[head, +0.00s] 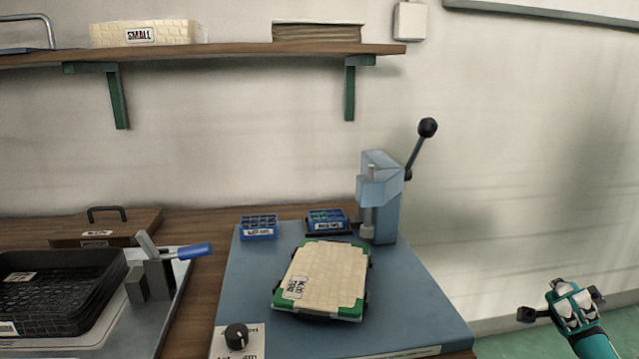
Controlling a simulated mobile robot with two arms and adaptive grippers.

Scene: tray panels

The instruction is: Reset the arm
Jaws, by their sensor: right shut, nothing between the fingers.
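My right gripper (562,301) is at the lower right of the head view, past the right edge of the blue work mat and over the green floor. It is shut and empty, apart from everything on the bench. My left gripper is not in view. A cream tray panel (325,272) with green corners and a small label lies on the blue mat (415,305). A blue-grey lever press (380,200) stands behind it, its black-knobbed handle (427,128) raised to the right.
Two small blue bins (258,228) (328,220) sit at the mat's back. A toggle clamp with a blue handle (195,250) and a black tray (60,290) are at left. A black knob (237,335) is at the front. A shelf (230,50) hangs above. The mat's right side is clear.

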